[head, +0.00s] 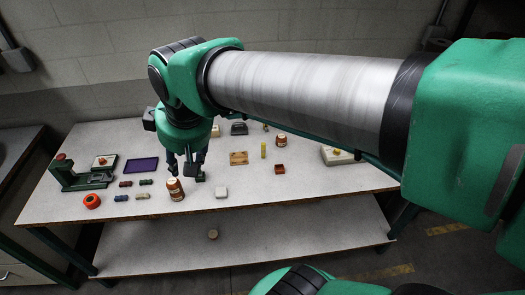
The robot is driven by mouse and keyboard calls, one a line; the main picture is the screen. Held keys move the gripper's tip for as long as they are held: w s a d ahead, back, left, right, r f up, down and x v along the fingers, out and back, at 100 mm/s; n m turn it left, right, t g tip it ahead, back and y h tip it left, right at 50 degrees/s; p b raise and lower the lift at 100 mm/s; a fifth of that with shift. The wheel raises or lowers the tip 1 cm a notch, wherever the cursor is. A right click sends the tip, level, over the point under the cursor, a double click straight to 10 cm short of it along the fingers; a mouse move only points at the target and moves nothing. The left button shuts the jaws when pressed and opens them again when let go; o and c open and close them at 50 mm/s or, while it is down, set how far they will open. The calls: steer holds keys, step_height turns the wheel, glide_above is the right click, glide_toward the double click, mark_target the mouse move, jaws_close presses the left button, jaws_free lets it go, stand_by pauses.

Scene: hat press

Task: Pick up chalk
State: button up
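My gripper (187,170) points down over the middle-left of the table in the head view. Its dark fingers look spread apart, with nothing clearly held between them. I cannot tell for sure which thing is the chalk. A small pale block (221,191) lies on the table to the right of the gripper and nearer the front edge, apart from it. A cream roll-shaped piece (142,195) lies to the left of the gripper, among similar coloured pieces. The table just behind the gripper is hidden by it.
A brown jar (175,189) stands close to the gripper's left finger. A green press (75,175), an orange ring (92,201) and a purple tray (141,165) are at the left. The front right is clear.

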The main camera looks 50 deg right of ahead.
steer(key=w+d+f+n+g, duration=0.2)
steer(key=w+d+f, duration=0.1)
steer(key=w+d, duration=0.75)
steer(key=n+g, duration=0.3)
steer(key=n, duration=0.1)
glide_above(263, 151)
step_height(263, 151, down, 22)
steer(key=r, duration=0.1)
steer(key=shift+w+d+f+y, duration=0.25)
steer(key=shift+d+f+y, duration=0.15)
steer(key=shift+d+f, duration=0.15)
steer(key=shift+f+b, duration=0.65)
steer(key=shift+f, duration=3.65)
